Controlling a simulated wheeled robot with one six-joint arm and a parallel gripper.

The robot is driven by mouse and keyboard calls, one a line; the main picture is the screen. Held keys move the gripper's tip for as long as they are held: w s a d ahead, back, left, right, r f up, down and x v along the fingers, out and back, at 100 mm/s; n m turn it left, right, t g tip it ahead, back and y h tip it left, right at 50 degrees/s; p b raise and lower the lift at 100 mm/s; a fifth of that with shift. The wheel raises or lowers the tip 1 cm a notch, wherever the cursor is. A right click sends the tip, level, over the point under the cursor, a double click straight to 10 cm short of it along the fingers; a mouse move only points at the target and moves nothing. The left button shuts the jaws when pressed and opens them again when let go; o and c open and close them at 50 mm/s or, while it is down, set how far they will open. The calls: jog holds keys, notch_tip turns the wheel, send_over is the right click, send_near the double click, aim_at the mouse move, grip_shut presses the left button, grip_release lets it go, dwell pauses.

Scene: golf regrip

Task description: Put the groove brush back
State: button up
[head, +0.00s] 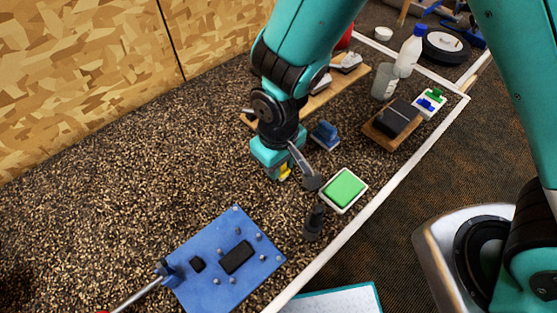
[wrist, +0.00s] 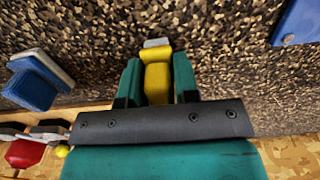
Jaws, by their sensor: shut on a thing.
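The groove brush, a small yellow piece (head: 285,170) with a pale grey end, is between my gripper's fingers. My gripper (head: 279,173) points down over the speckled worktop in the middle of the head view. In the wrist view the yellow brush (wrist: 157,82) sits between the two teal fingers (wrist: 156,78), its grey end past the fingertips. My gripper is shut on it. Whether the brush touches the worktop I cannot tell. A wooden board (head: 322,99) with grey pieces on it lies behind my arm, partly hidden.
A blue block (head: 325,134) stands just right of my gripper. A green-topped white pad (head: 344,189) is nearer the front edge. A blue plate (head: 221,270) with fittings lies in front. A wooden tray (head: 375,136) and a bottle (head: 410,52) are at right. The left worktop is clear.

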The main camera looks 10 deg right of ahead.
jog(key=shift+f, duration=0.1)
jog(key=o, duration=0.4)
jog(key=shift+f, duration=0.1)
jog(key=o, duration=0.4)
jog(key=shift+o, duration=0.2)
notch_tip(320, 180, up, 12)
jog(key=shift+f+b, duration=0.2)
jog(key=shift+b, duration=0.7)
jog(key=s+d+r+y, duration=0.4)
jog(key=s+d+r, duration=0.5)
jog(key=s+r, duration=0.1)
jog(key=shift+d+r, duration=0.35)
jog(key=shift+r, duration=0.2)
